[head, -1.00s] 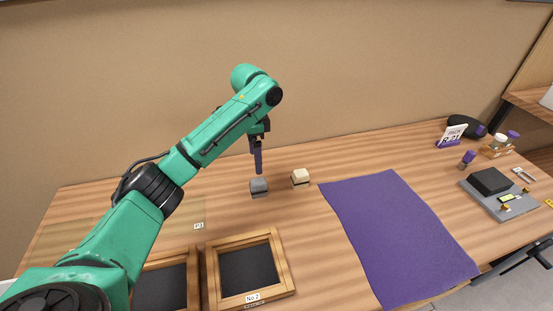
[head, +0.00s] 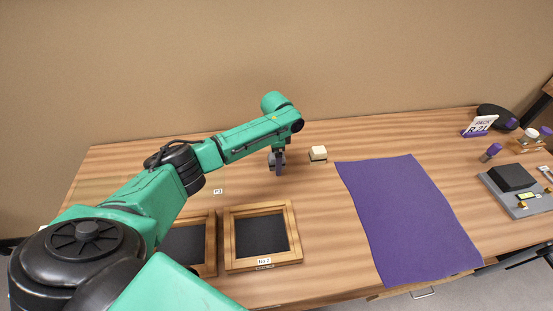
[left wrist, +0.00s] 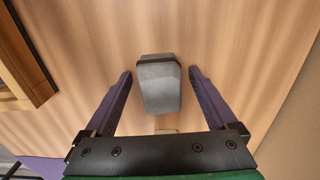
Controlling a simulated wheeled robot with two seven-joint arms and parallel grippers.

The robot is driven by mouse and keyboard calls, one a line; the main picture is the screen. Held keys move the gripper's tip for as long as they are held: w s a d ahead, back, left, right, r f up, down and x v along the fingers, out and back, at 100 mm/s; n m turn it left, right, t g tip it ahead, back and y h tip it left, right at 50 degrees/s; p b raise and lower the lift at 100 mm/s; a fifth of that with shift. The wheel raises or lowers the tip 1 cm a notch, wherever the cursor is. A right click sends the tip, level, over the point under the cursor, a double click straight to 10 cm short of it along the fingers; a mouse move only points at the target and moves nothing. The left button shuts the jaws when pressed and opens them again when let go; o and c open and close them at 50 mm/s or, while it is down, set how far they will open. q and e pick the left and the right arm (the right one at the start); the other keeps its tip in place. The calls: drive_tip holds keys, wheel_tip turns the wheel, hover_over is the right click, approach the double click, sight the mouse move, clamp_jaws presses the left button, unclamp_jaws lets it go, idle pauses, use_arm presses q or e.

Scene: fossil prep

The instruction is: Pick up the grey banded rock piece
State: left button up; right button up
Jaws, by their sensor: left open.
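The grey banded rock piece (left wrist: 159,86) lies on the wooden table, with a darker band along one end. In the left wrist view it sits between the two purple fingers of my left gripper (left wrist: 160,74), with a gap on each side. In the head view the rock (head: 271,159) is partly hidden behind the lowered fingers of my left gripper (head: 279,165). The left gripper is open and holds nothing. My right gripper is in neither view.
A cream block (head: 318,153) stands just right of the rock. A purple mat (head: 408,220) lies further right. Wooden trays with dark insides, one labelled No 2 (head: 228,245), stand in front. A scale (head: 520,203) and a sign (head: 481,124) are at the far right.

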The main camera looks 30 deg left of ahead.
use_arm(q)
drive_tip(key=shift+w, duration=0.1)
drive_tip(key=c, duration=0.4)
clamp_jaws()
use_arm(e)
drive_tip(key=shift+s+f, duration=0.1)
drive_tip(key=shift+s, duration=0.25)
use_arm(q)
drive_tip(key=shift+r, duration=0.15)
